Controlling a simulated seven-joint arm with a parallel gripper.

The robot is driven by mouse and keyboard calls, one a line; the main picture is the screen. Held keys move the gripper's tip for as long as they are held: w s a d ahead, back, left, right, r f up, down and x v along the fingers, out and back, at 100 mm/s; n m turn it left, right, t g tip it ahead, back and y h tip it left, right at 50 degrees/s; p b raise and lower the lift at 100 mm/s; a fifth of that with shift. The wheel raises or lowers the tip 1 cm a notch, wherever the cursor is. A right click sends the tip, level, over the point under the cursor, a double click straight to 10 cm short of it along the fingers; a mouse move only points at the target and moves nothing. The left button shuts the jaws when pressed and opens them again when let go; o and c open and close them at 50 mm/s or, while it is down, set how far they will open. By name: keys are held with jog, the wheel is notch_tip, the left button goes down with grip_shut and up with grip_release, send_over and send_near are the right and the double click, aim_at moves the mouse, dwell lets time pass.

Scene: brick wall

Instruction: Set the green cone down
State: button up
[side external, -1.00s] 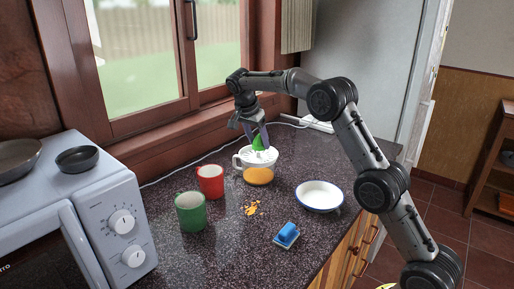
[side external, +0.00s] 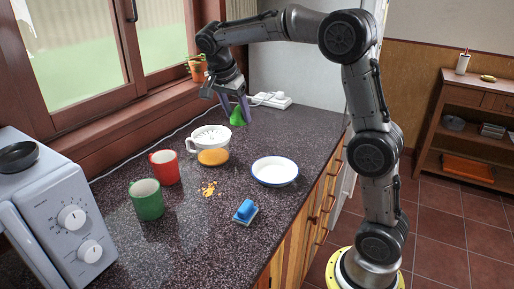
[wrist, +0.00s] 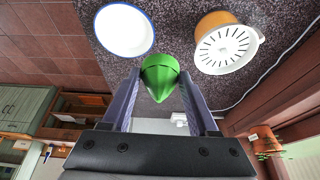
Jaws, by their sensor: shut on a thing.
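The green cone (side external: 237,117) is between the fingers of my gripper (side external: 236,108), behind the juicer on the dark speckled counter (side external: 300,128). In the wrist view the green cone (wrist: 160,75) sits between the two fingertips of my gripper (wrist: 160,85), which are shut on it. The cone is low, close to the counter; I cannot tell whether it touches. The juicer (side external: 210,142), a white slotted top over an orange base, stands apart in front of the cone. It also shows in the wrist view (wrist: 226,48).
A white bowl (side external: 275,171) with a blue rim, a red mug (side external: 164,167), a green mug (side external: 146,199), a blue sponge (side external: 245,211) and orange scraps (side external: 209,188) lie on the counter. A power strip (side external: 270,99) is at the back. Counter right of the cone is clear.

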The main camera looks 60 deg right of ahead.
jog(key=s+a+f+m+g, duration=0.1)
jog(key=s+f, duration=0.2)
jog(key=s, duration=0.7)
jog(key=s+a+f+m+g, duration=0.1)
jog(key=s+f+m, duration=0.15)
jog(key=s, duration=0.75)
send_over(276, 175)
jog(key=a, duration=0.2)
jog(key=shift+n+t, duration=0.25)
jog(key=shift+t, duration=0.05)
jog(key=f, duration=0.9)
jog(key=shift+s+d, duration=0.15)
jog(key=shift+s, duration=0.05)
jog(key=shift+w+d+f, duration=0.25)
jog(key=shift+w+f, duration=0.2)
jog(key=shift+f, duration=1.7)
jog(key=shift+f, duration=0.1)
jog(key=o, duration=1.3)
